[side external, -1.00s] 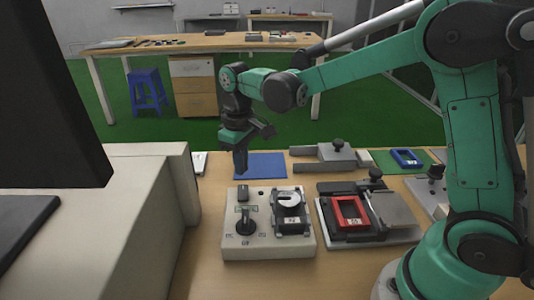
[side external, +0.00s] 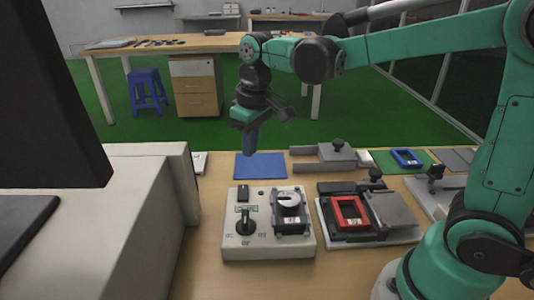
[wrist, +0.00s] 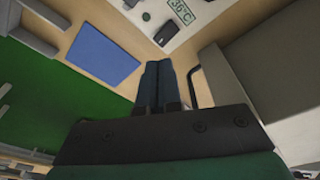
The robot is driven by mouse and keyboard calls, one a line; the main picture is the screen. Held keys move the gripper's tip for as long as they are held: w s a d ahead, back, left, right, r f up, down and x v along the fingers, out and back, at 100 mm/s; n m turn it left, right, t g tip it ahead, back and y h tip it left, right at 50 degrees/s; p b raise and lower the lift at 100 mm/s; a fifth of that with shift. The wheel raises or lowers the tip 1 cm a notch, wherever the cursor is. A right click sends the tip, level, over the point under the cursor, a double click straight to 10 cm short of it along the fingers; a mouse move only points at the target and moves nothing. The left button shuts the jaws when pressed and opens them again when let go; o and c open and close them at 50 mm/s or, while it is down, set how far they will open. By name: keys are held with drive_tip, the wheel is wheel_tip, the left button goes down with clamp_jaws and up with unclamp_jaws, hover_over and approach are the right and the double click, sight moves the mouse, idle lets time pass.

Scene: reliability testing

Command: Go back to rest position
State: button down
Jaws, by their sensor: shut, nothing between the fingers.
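My gripper (side external: 249,152) is shut and empty. It hangs in the air, fingers down, above the back part of the work table, in front of the blue mat (side external: 272,166) in the side external view. In the wrist view my gripper (wrist: 157,65) shows its two dark fingers pressed together, with the blue mat (wrist: 103,54) to the left of them. The white test box (side external: 268,245) with a knob and a round-topped fixture stands nearer the camera, and my gripper is clear of it.
A clamp fixture with a red frame (side external: 352,212) stands right of the test box. A blue frame (side external: 407,158) lies on a green mat at the back right. A grey metal fixture (side external: 338,155) is behind. A large beige machine (side external: 105,215) and dark monitor fill the left.

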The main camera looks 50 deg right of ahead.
drive_tip(key=s+d+m+t, duration=0.1)
drive_tip(key=s+m+t, duration=0.1)
drive_tip(key=s+t, duration=0.3)
drive_tip(key=shift+s+d+f+t, duration=0.15)
drive_tip(key=shift+s+f+t, duration=0.15)
drive_tip(key=shift+s, duration=1.4)
drive_tip(key=c, duration=1.5)
unclamp_jaws()
